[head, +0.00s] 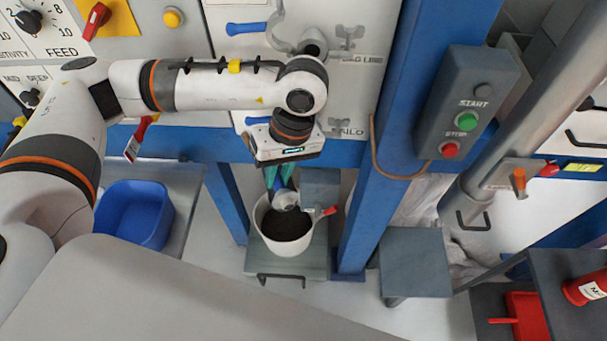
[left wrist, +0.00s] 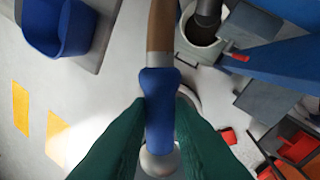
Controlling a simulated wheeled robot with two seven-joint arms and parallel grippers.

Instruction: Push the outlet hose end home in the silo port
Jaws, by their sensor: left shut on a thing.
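My left gripper (head: 280,185) reaches down in front of the panel, its green fingers above the white bucket in the head view. In the left wrist view the green fingers (left wrist: 160,125) are shut around a blue sleeve, which I take for the outlet hose end (left wrist: 159,95). A tan length (left wrist: 161,28) runs up from the sleeve and a pale round tip shows below it. The SILO label (head: 350,132) is partly readable beside my wrist. The silo port cannot be made out; my wrist covers that part of the panel. My right gripper is not in view.
The white bucket (head: 259,222) holds dark material and stands on a grey-green base. A blue bin (head: 133,212) is at the left. The blue post (head: 372,150) with the START/STOP box (head: 465,105) rises close right of my wrist. A brown cord loops beside it.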

